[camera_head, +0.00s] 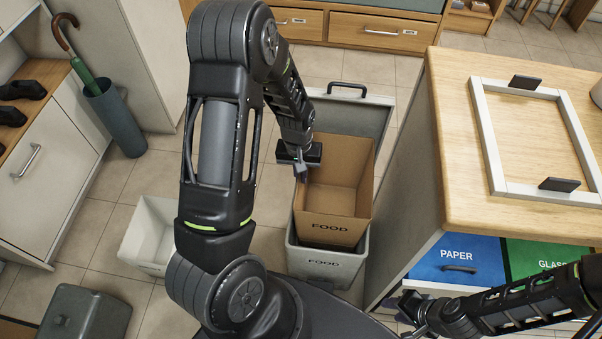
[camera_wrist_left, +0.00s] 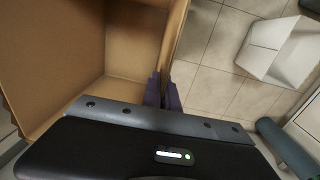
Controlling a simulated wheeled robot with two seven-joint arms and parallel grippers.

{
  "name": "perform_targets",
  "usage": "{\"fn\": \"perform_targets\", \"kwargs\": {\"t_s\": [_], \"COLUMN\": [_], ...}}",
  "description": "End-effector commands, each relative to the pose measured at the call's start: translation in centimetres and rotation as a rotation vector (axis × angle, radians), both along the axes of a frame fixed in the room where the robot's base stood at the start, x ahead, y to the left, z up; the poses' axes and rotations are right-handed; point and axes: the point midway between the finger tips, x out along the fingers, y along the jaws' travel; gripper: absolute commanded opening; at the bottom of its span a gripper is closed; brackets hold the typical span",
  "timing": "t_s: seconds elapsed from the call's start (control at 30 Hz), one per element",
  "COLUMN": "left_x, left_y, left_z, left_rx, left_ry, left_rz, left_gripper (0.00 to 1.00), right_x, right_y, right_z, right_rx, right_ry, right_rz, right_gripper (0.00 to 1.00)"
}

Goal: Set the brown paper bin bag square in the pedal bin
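The brown paper bin bag (camera_head: 335,222), printed FOOD, is open at the top and stands upright at the mouth of the grey pedal bin (camera_head: 312,266), also printed FOOD. The bag's walls rise well above the bin's rim. I cannot tell how deep its base sits. My left gripper (camera_head: 302,172) is at the bag's left wall. In the left wrist view its fingers (camera_wrist_left: 163,94) are shut on the edge of the bag's wall (camera_wrist_left: 173,45). My right gripper (camera_head: 412,309) is low at the right, apart from the bag. Its opening is unclear.
A grey panel (camera_head: 372,112) with a black handle stands behind the bag. A wooden-topped counter (camera_head: 452,150) with blue PAPER (camera_head: 440,256) and green GLASS (camera_head: 540,256) fronts is close on the right. A white open bin (camera_head: 146,237) stands on the floor at left.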

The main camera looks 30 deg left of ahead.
Motion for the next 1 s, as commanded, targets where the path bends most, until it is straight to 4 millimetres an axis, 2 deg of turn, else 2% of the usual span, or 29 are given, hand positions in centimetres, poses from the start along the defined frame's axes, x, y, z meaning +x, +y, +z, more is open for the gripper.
{"fn": "perform_targets", "kwargs": {"t_s": [1.0], "left_x": [0.1], "left_y": [0.0], "left_z": [-4.6], "left_rx": [0.0], "left_ry": [-0.001], "left_rz": [0.0], "left_gripper": [0.0], "right_x": [0.0], "right_y": [0.0], "right_z": [-3.7], "right_rx": [0.0], "right_ry": [0.0], "right_rz": [0.001], "right_gripper": [0.36]}}
